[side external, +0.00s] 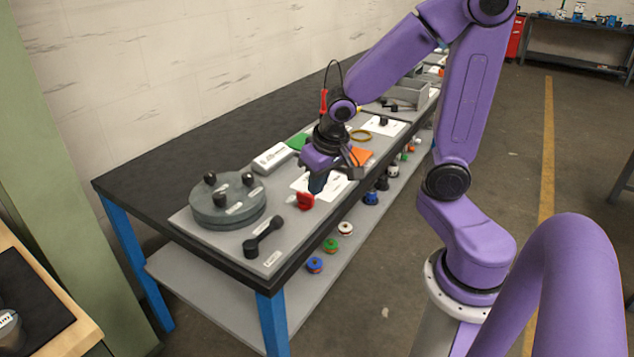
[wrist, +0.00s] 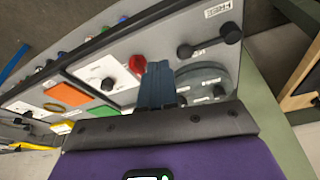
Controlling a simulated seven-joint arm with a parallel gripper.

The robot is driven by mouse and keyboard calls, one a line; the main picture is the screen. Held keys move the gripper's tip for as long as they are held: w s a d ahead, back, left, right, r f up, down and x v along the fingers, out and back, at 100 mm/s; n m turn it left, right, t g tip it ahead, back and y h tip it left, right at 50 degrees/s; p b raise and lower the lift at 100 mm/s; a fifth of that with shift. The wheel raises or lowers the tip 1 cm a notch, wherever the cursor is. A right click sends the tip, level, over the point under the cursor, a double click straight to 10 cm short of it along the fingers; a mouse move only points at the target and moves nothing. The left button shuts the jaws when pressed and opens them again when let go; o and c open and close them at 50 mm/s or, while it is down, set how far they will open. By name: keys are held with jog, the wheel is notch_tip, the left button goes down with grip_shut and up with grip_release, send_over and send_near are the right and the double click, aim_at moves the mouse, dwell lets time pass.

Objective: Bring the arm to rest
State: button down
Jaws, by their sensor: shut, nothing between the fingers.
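My gripper (side external: 318,184) hangs above the work table, near its front edge, with the arm bent over from the right. In the wrist view its dark blue fingers (wrist: 157,84) are together with nothing between them. A red part (side external: 305,201) lies on the grey board just below and left of the fingers; it also shows beside them in the wrist view (wrist: 137,63). A grey round disc (side external: 236,215) with black knobs stands at the left end. A black bar with knobbed ends (side external: 263,238) lies in front of the disc.
A white box (side external: 272,158), a green piece (side external: 297,141), an orange piece (side external: 361,156) and a yellow ring (side external: 361,135) lie farther along the table. A grey tray (side external: 415,94) stands at the far end. Several coloured spools are on the lower shelf (side external: 205,290). The floor beside is clear.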

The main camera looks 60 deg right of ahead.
jog(key=s+a+r+n+g, duration=0.1)
jog(key=s+a+n, duration=0.1)
jog(key=s+n, duration=0.3)
jog(key=s+a+n+g, duration=0.1)
jog(key=s+a+n, duration=0.2)
jog(key=s+n, duration=0.2)
jog(key=s+a+r+n+g+y, duration=0.1)
jog(key=s+a+n, duration=0.2)
jog(key=s+n, duration=0.2)
jog(key=shift+s+r, duration=0.3)
jog(key=shift+s, duration=0.95)
jog(key=shift+a, duration=0.1)
